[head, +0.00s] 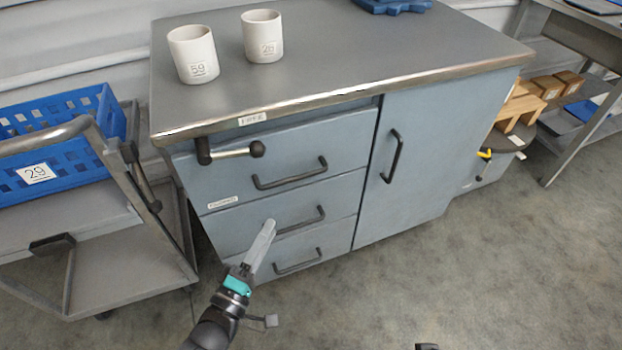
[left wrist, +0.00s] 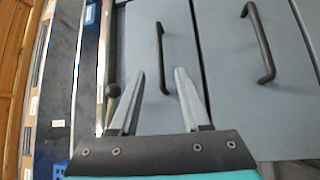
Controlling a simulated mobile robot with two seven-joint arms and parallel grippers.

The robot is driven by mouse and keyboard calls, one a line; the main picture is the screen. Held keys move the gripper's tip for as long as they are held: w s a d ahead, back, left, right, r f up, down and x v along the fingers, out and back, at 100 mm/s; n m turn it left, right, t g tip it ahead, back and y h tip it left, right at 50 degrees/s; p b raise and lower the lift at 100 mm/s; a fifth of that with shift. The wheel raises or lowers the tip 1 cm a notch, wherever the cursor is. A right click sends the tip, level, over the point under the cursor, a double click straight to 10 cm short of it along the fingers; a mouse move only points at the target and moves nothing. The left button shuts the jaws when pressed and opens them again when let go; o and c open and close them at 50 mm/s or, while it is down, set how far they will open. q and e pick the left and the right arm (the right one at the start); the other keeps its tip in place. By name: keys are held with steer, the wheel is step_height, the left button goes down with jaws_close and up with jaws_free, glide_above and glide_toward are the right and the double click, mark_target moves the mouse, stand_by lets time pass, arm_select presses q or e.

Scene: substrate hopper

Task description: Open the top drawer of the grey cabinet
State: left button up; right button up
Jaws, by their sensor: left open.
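The grey cabinet (head: 420,150) has drawers on its left and a door on its right. The top drawer (head: 338,142) looks shut, with a black bar handle (head: 290,179) on its front. My left gripper (head: 267,232) is open and empty, in front of the drawers and below the top handle in the head view. In the left wrist view, the top handle (left wrist: 160,45) shows upright, in line with the gap between the open fingers (left wrist: 160,75). I cannot tell how far it is from the fingertips. My right gripper is not clearly visible.
The middle handle (head: 303,222) and bottom handle (head: 298,263) are below. Two white cups (head: 193,55) stand on top. A trolley (head: 125,250) with a blue crate (head: 60,140) is left. Floor in front is clear.

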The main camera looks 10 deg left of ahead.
mark_target(298, 176)
arm_select(q)
steer(key=shift+b+x, duration=2.35)
steer(key=shift+x, duration=5.2)
arm_select(e)
step_height(298, 176, up, 10)
steer(key=w+t, duration=0.1)
steer(key=shift+t, duration=0.3)
steer(key=shift+w+a, duration=0.1)
arm_select(q)
jaws_close()
